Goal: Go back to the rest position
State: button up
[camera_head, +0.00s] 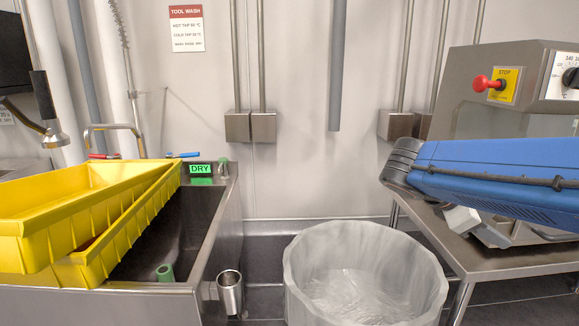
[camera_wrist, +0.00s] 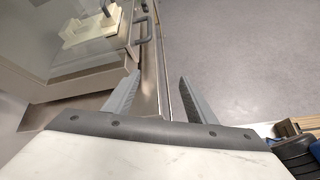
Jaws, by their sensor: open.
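My gripper (camera_wrist: 158,78) shows in the wrist view with its two grey fingers spread apart. Nothing is between the fingers. It hangs over the edge of a steel surface, with grey floor to the right. In the head view a blue arm part of mine reaches in from the right, over a steel table (camera_head: 500,262).
A steel sink (camera_head: 215,235) with stacked yellow trays (camera_head: 90,208) stands at left. A bin with a clear liner (camera_head: 365,270) stands between sink and table. A machine with a red stop button (camera_head: 482,83) is at right. A steel unit with a handle (camera_wrist: 143,28) is near my gripper.

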jog(key=s+a+f+m+t+y, duration=0.3)
jog(key=s+a+f+m+y, duration=0.8)
jog(key=f, duration=0.5)
jog(key=s+a+m, duration=0.1)
jog(key=m, duration=0.1)
jog(key=shift+s+a+f+m, duration=0.2)
jog(key=shift+a+m, duration=0.1)
jog(key=shift+m, duration=0.1)
